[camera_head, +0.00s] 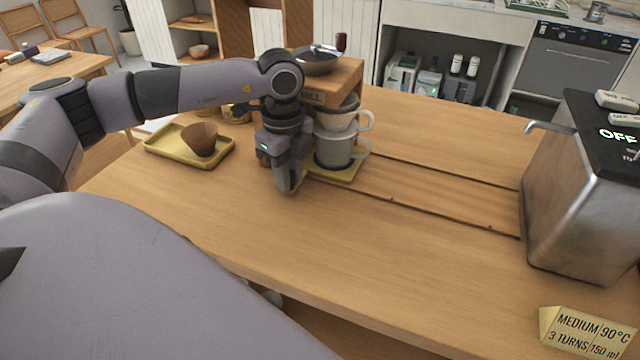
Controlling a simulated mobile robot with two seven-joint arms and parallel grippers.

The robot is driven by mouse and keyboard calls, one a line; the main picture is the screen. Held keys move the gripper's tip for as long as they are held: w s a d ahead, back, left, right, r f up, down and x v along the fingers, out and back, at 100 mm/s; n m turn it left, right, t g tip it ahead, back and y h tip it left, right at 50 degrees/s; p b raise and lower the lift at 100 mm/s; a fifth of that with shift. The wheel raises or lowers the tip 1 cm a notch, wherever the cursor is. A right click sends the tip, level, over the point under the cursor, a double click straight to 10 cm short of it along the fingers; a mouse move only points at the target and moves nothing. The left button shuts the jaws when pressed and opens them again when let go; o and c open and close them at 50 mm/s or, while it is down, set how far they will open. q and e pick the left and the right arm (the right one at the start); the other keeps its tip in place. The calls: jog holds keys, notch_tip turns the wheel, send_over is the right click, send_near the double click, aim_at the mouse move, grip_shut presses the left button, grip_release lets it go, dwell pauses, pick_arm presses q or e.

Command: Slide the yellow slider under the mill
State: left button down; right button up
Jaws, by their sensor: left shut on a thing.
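The yellow slider (347,177) lies on the wooden cart top at the end of a long grooved track, by the mill. A grey cup (333,150) stands on it, with a white dripper (337,117) on top. The mill (345,78) is a wooden block with a dark bowl and a crank, raised just behind the dripper. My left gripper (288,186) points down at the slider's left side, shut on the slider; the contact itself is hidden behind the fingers.
A yellow tray (160,153) with a brown paper filter (199,139) is left of my gripper. A metal kettle machine (570,190) marked OFF stands at the right. A recipe card (588,335) is at the front right. The track (440,190) and front cart top are clear.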

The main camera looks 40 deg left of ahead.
pick_arm(q)
jog(key=shift+s+a, duration=0.25)
jog(key=shift+a, duration=0.8)
jog(key=shift+s+a, duration=0.25)
jog(key=shift+a, duration=0.9)
jog(key=c, duration=1)
grip_release()
